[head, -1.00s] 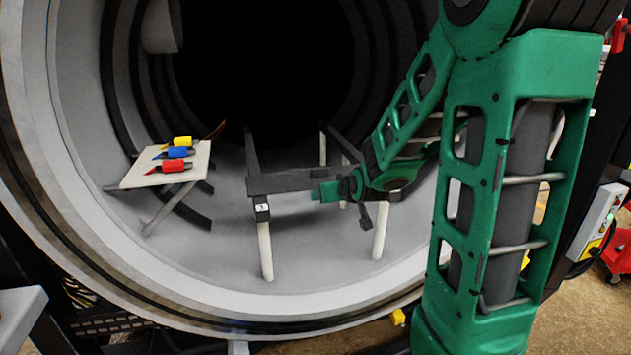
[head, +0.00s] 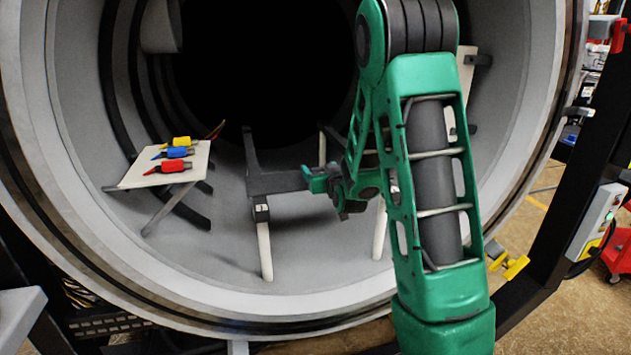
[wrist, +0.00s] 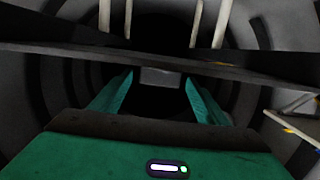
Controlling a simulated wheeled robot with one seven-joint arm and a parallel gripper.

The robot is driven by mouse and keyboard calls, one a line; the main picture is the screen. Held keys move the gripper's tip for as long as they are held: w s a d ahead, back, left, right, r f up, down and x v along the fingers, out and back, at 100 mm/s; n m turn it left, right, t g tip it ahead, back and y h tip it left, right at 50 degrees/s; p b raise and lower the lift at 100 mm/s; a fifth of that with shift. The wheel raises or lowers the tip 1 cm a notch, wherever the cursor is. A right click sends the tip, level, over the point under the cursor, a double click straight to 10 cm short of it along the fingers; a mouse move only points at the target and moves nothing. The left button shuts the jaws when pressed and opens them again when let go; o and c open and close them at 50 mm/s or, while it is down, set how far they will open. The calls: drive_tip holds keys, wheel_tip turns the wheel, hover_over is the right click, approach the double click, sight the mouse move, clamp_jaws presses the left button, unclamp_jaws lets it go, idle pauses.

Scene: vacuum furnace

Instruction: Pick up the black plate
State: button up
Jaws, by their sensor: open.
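What I take to be the black plate (head: 277,182) is a dark flat bar at the front of the post-borne frame inside the furnace. Its right part is hidden behind my gripper in the head view. In the wrist view a long dark bar (wrist: 60,52) crosses the picture just beyond my fingers. My gripper (head: 318,178) is at the bar's right part in the head view. In the wrist view my gripper (wrist: 160,95) is open, its green fingers apart. A small grey block shows between them, beyond the tips. I cannot tell whether the fingers touch the bar.
A pale board (head: 150,176) at the left holds a yellow, a blue and a red tool (head: 172,167). White posts (head: 265,250) carry the dark frame. The round furnace rim (head: 130,285) surrounds the opening. Another pale board (head: 465,75) stands at the right, behind my arm.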

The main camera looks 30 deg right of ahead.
drive_tip(key=shift+x, duration=2.75)
drive_tip(key=shift+r, duration=0.1)
clamp_jaws()
drive_tip(key=shift+r, duration=0.1)
